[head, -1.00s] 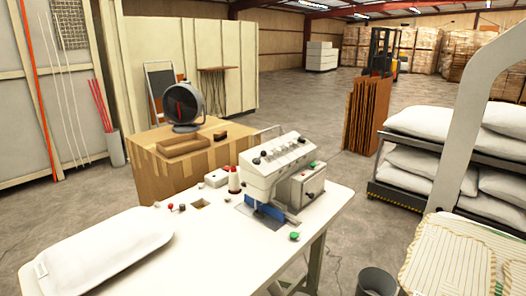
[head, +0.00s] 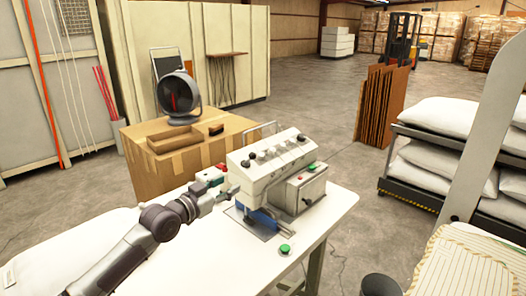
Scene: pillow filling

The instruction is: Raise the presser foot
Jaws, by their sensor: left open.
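The white sewing machine (head: 268,160) stands on the white table (head: 225,262), with a grey control box (head: 306,188) on its right side. A blue part (head: 262,220) shows low at its front. I cannot make out the presser foot or its lever at this size. My left gripper (head: 229,193) is open at the end of the dark arm from the lower left. It is close to the machine's left end, in front of the small white box with the red and green parts; I cannot tell whether it touches anything. My right gripper is not in view.
A white pillow (head: 60,250) lies on the table at the left. A green button (head: 285,249) sits near the front edge. A pillow rack (head: 420,195) is at the right.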

